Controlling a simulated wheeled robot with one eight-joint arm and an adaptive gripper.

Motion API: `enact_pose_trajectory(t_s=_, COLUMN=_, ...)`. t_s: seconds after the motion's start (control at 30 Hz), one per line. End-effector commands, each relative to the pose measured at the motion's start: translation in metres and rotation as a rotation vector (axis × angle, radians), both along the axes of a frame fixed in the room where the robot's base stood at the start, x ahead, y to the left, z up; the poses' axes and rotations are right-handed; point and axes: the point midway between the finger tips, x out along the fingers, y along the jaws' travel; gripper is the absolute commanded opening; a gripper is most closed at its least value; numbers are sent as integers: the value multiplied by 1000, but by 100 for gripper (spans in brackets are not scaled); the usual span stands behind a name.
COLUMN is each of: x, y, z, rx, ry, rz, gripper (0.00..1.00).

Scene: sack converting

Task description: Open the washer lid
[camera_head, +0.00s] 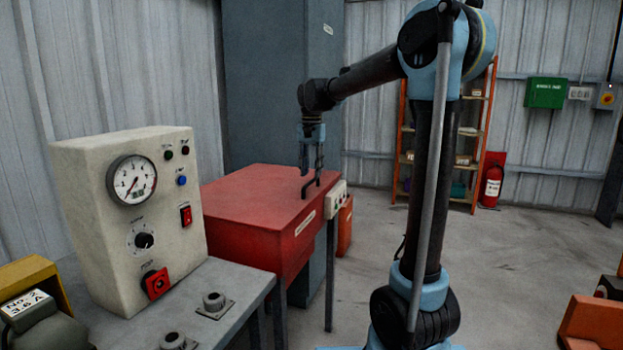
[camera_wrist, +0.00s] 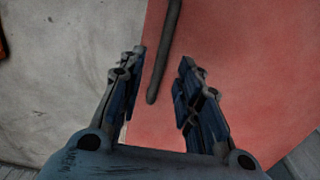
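The washer (camera_head: 255,205) is a red box with a flat lid (camera_head: 250,185), and the lid lies shut on top. My gripper (camera_head: 312,180) points down over the right end of the lid, near its edge. In the wrist view the red lid (camera_wrist: 245,50) fills the right side. My gripper (camera_wrist: 162,62) is open there, its two fingers apart. A dark round bar (camera_wrist: 164,55), seemingly the lid's handle, shows between the fingers. I cannot tell whether either finger touches it. In the head view the bar is hard to tell from the fingers.
A cream control box (camera_head: 95,200) with a gauge stands on a grey bench (camera_head: 235,300) at the left. A small switch box (camera_head: 335,198) sits beside the washer's right end. A shelf (camera_head: 465,150) and a fire extinguisher (camera_head: 493,183) stand at the back. Floor at right is mostly clear.

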Motion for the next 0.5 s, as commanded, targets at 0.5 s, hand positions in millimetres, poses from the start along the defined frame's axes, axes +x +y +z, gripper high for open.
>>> enact_pose_trajectory(t_s=0.5, x=0, y=0, z=-28, rx=0, ry=0, rz=0, gripper=32)
